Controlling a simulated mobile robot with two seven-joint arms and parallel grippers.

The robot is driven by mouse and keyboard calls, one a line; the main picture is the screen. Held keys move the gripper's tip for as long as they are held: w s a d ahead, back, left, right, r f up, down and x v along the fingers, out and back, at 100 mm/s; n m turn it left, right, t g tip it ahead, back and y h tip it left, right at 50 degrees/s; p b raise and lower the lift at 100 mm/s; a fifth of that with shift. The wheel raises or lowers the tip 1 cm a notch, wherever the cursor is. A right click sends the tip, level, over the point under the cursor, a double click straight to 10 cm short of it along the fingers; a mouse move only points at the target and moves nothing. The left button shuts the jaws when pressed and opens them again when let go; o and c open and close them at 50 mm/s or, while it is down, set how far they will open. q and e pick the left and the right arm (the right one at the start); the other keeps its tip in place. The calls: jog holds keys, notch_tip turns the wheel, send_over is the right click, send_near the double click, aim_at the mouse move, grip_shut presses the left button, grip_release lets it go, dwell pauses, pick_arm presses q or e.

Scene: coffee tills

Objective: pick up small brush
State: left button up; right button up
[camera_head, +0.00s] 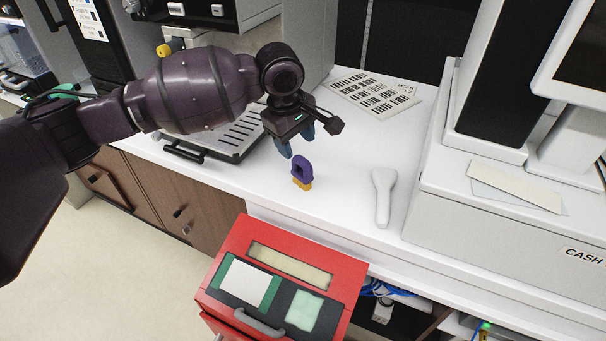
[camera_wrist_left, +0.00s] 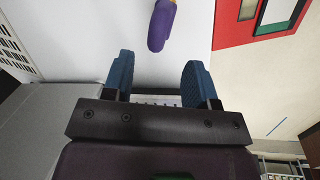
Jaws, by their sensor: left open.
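The small brush (camera_head: 302,172) has a purple handle with a loop shape and yellow bristles. It stands on the white counter (camera_head: 345,165), bristles down, near the front edge. My left gripper (camera_head: 297,142) is open and empty, just behind and above the brush, with blue fingers pointing down. In the left wrist view the brush (camera_wrist_left: 161,25) shows at the top, ahead of the gap between the open fingers (camera_wrist_left: 159,70) and apart from them. Its yellow part is mostly cut off there. My right gripper is not in view.
A white spoon-shaped item (camera_head: 383,195) lies right of the brush. A sheet of barcodes (camera_head: 372,93) lies behind. The cash till (camera_head: 500,225) stands at the right, a coffee machine tray (camera_head: 235,135) at the left. A red box with a handle (camera_head: 232,305) stands in front, below the counter.

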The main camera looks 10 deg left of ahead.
aim_at(302, 160)
pick_arm(q)
jog(key=shift+w+d+f, duration=0.1)
jog(key=shift+w+f, duration=0.05)
jog(key=shift+f, duration=0.75)
jog(key=shift+d+f+b, duration=0.1)
jog(key=shift+f+b, duration=0.2)
jog(key=shift+f, duration=0.05)
jog(key=f, duration=0.1)
jog(key=f+b, duration=0.1)
jog(key=f, duration=0.1)
jog(key=f+b, duration=0.1)
jog(key=shift+w+d+f, duration=0.15)
jog(key=shift+w+d, duration=0.2)
jog(key=shift+d, duration=0.05)
jog(key=shift+w+f, duration=0.1)
jog(key=shift+f, duration=0.15)
jog(key=shift+r, duration=0.2)
grip_shut()
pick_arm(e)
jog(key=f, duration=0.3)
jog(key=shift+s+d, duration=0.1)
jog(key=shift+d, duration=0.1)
